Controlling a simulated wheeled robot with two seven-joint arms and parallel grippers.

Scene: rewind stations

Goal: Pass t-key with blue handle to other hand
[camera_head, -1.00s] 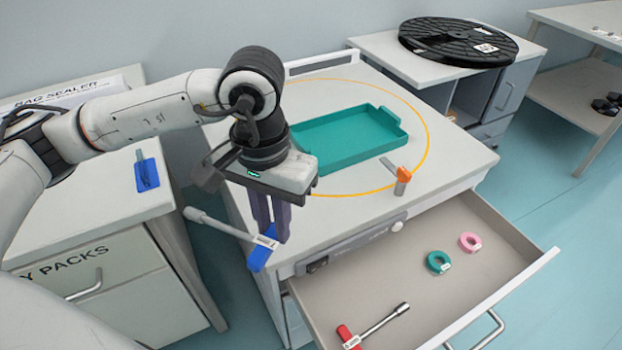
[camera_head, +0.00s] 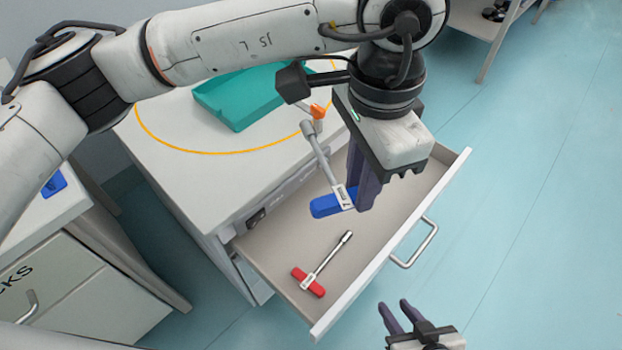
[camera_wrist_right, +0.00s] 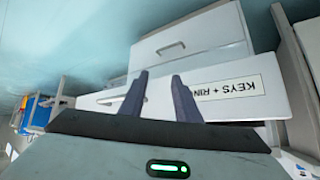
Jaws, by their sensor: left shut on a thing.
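The t-key with the blue handle (camera_head: 326,205) is held in my left gripper (camera_head: 360,192), whose fingers are shut on it near the handle. Its grey shaft slants up and left, with the socket end near the orange-topped item. The key appears above the open drawer in the head view. My right gripper (camera_head: 400,312) is at the bottom of the head view, open and empty, in front of and below the drawer. The right wrist view shows its two fingers (camera_wrist_right: 160,98) apart with nothing between them.
The open drawer (camera_head: 260,262) holds a red-handled t-key (camera_head: 309,282). A teal tray (camera_head: 238,100) sits on the counter inside a yellow ring. An orange-topped item (camera_head: 318,112) stands near the counter edge.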

